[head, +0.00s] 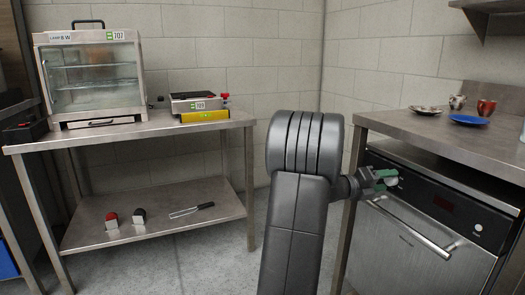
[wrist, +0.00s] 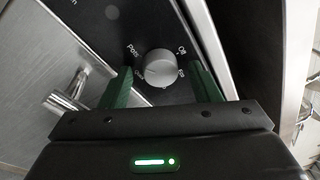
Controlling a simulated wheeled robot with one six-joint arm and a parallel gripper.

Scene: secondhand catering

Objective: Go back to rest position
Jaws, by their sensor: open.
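My gripper (head: 383,178) is stretched out to the front panel of the dishwasher (head: 410,240) at the right in the head view. In the wrist view my gripper (wrist: 160,88) is open. Its two green fingers stand on either side of a round silver knob (wrist: 159,68) with printed labels around it. I cannot tell whether the fingers touch the knob. The knob also shows in part between the fingers in the head view (head: 392,181). My arm covers the middle of the head view.
The dishwasher's bar handle (head: 410,228) lies just below my gripper. A steel counter (head: 420,128) above it bears a blue plate (head: 468,120), cups and saucers. A steel table (head: 150,130) at the left holds a glass cabinet (head: 92,75) and a small appliance (head: 198,103). Floor shows between them.

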